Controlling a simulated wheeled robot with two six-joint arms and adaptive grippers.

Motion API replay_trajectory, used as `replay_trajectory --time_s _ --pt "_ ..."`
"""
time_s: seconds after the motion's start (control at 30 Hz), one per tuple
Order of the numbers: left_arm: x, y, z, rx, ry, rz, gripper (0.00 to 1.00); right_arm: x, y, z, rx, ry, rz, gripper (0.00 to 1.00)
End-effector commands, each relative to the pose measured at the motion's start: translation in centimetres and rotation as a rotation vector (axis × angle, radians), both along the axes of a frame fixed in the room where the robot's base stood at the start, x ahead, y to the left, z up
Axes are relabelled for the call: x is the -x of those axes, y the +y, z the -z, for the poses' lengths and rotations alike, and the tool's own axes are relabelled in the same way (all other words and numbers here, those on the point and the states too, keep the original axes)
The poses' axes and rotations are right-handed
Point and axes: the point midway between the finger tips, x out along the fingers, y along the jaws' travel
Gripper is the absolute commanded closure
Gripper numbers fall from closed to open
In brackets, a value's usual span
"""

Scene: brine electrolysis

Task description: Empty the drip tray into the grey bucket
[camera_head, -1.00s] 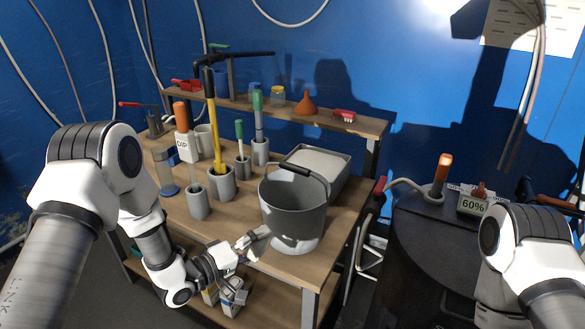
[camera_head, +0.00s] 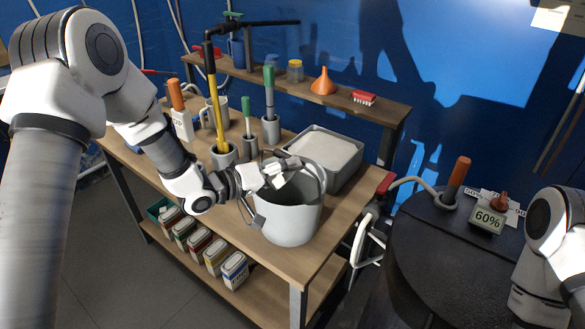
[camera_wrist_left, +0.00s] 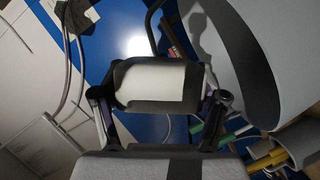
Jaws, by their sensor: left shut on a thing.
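The grey bucket (camera_head: 290,222) stands upright near the front right of the wooden bench. The wrist view shows the closed fingers (camera_wrist_left: 160,85) from close up, with a large grey curved surface on the right. A grey rectangular tray (camera_head: 348,178) with pale contents stands behind the bucket; I cannot tell whether this is the drip tray. My right gripper is out of view.
Tools stand in grey holders (camera_head: 223,155) left of the bucket. A raised shelf (camera_head: 390,110) runs along the back. A dark round drum (camera_head: 430,260) with a 60% sign (camera_head: 487,220) stands right of the bench.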

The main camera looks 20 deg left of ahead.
Motion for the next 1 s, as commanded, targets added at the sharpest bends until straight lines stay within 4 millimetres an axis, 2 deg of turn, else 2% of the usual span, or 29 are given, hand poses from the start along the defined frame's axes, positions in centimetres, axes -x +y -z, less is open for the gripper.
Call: replay_trajectory --time_s 0.3,0.37,0.53,0.7,1.0 --pt "0.4 -1.0 0.9 -0.38 -0.14 0.0 0.67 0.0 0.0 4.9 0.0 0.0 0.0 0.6" --pt "0.5 -1.3 0.2 -0.502 -0.183 0.001 0.67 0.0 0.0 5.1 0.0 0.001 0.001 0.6" --pt "0.6 -1.6 -0.4 -0.805 -0.289 0.0 0.67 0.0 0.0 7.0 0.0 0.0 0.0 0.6" --pt "0.6 -1.7 -0.9 -0.907 -0.324 -0.001 0.67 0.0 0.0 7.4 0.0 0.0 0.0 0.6" --pt "0.6 -1.7 -1.1 -0.914 -0.327 -0.002 0.67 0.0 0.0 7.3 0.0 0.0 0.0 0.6"
